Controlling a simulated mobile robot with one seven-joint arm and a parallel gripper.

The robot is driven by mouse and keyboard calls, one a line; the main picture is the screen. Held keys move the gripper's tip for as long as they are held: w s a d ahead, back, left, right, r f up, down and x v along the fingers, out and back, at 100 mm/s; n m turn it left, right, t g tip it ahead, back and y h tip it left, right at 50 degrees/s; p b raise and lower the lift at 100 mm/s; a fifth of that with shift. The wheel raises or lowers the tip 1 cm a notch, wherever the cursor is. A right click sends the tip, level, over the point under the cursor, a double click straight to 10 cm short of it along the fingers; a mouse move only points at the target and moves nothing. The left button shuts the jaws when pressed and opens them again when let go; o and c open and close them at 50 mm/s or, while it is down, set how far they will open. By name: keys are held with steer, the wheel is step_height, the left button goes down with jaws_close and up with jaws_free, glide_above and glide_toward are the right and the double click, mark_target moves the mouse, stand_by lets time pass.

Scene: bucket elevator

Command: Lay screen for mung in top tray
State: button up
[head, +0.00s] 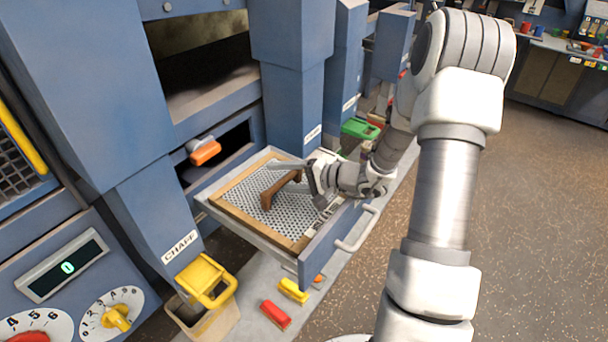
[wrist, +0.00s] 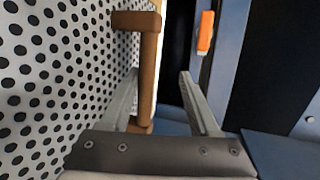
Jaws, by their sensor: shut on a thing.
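The screen (head: 245,187) is a pale perforated plate in a light wooden frame with a brown bar handle (head: 276,190). It lies in, or just over, the pulled-out blue-grey tray (head: 285,252); I cannot tell whether it rests fully on the bottom. My gripper (head: 292,165) reaches in from the right over the screen. The perforated plate (wrist: 60,80) fills the left of that view. No mung label is readable.
An orange handle (head: 205,152) marks a dark slot behind the tray. A yellow-lidded bin (head: 206,285) stands below the CHAFF label. Red (head: 275,314) and yellow (head: 293,290) pieces lie below the tray. The tray has a front pull handle (head: 358,232). Floor at right is clear.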

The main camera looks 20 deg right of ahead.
steer(key=v, duration=1.7)
steer(key=shift+a, duration=0.1)
